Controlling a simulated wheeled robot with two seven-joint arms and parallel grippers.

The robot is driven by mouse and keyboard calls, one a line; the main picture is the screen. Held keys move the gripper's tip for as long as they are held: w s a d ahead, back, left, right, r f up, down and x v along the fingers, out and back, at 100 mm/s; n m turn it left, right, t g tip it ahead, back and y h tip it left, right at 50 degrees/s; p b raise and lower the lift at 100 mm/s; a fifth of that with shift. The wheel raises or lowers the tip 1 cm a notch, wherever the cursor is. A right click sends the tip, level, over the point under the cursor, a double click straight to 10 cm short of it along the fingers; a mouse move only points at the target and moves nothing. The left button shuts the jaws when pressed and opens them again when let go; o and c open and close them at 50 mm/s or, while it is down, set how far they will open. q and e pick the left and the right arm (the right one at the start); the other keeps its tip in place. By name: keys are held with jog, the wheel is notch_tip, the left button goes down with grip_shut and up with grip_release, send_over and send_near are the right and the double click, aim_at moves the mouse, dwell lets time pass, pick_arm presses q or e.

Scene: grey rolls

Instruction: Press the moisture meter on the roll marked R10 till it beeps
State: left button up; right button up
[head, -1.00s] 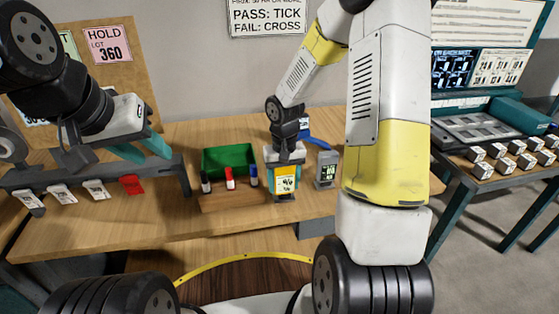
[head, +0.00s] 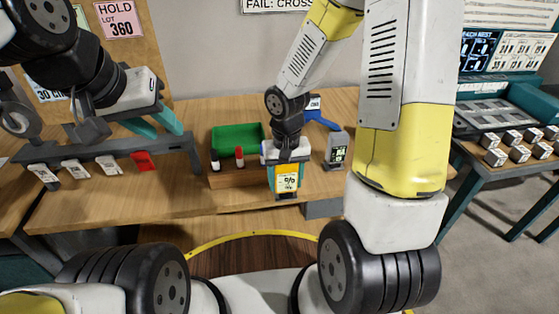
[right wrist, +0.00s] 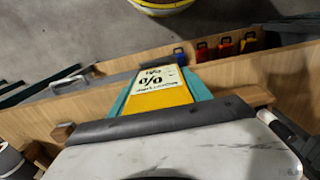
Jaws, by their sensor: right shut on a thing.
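My right gripper (head: 287,165) is shut on the yellow moisture meter (head: 287,183), which has a white panel with dark marks. It holds the meter by the front part of the wooden bench. In the right wrist view the meter (right wrist: 160,98) sits between the teal fingers, its panel showing "%" signs. My left gripper (head: 155,124) is open and empty, its teal fingers apart above the rack at the left. I cannot read R10 on anything in these views. Whether the meter touches anything is hidden.
A rack (head: 95,155) with white tags and one red tag is at the left. A green bin (head: 238,137), a marker holder (head: 235,178) and a grey device with a display (head: 336,150) stand on the bench. A second table (head: 500,170) with small blocks is at the right.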

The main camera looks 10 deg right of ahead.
aim_at(285, 172)
jog(key=shift+r, duration=1.5)
jog(key=shift+c, duration=0.3)
